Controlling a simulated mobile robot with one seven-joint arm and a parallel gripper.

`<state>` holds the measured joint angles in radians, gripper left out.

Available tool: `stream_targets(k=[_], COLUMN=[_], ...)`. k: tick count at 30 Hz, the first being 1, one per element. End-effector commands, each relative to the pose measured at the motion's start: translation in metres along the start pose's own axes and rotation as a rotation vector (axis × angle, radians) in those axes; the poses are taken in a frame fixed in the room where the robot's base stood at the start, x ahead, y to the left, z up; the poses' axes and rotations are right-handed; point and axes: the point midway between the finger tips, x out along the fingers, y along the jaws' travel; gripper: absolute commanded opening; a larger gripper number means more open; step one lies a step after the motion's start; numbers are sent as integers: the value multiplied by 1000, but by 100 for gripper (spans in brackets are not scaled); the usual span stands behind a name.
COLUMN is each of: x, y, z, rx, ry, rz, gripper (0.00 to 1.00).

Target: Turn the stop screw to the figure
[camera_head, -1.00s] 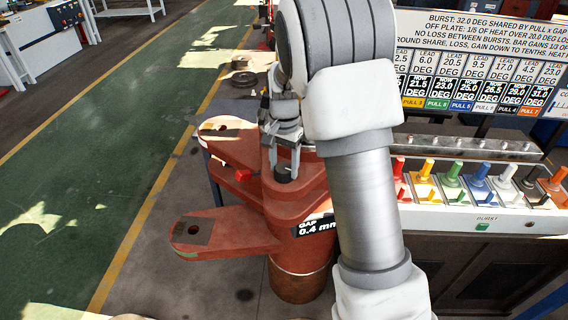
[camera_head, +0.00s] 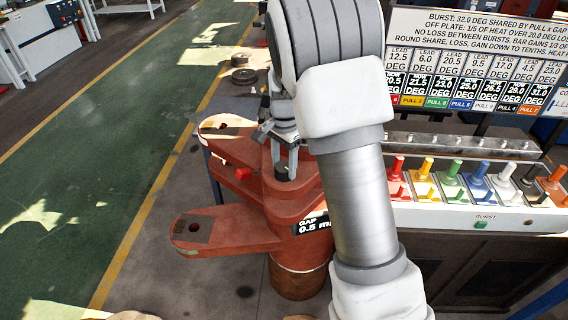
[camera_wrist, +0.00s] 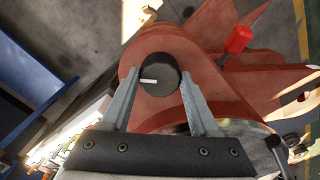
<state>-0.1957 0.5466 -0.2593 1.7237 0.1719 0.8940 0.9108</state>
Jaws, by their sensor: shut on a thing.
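The stop screw (camera_wrist: 160,84) is a dark round knob with a white mark, standing on the red section bender (camera_head: 232,217). In the wrist view the white mark points left. My gripper (camera_wrist: 158,98) has a finger on either side of the knob and is shut on it. In the head view the knob (camera_head: 283,171) shows between the fingers, partly hidden by them. The black gap display (camera_head: 313,225) on the bender reads 0.5 mm, its right end hidden by my arm.
A board (camera_head: 470,62) at the upper right lists burst rules, LEAD and NOW degrees and coloured PULL labels. Below it stands a panel (camera_head: 470,215) with several coloured levers and a green BURST button (camera_head: 480,225). Open floor (camera_head: 90,150) lies to the left.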

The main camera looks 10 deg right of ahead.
Motion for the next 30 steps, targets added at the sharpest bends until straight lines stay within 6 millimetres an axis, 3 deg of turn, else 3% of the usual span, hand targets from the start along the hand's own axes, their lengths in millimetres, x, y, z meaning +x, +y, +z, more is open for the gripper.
stream_targets(k=[2, 3, 8, 20, 23, 30], x=[-1, -1, -1, -9, -25, -83], y=[-1, -1, -1, -1, -1, -1], z=[0, 0, 0, 0, -1, -1], rx=[-1, -1, -1, -2, -2, -2], ry=[2, 2, 1, 2, 4, 3], rz=[-4, -4, -2, -3, -6, -7], gripper=[6, 65, 92, 92, 92, 92])
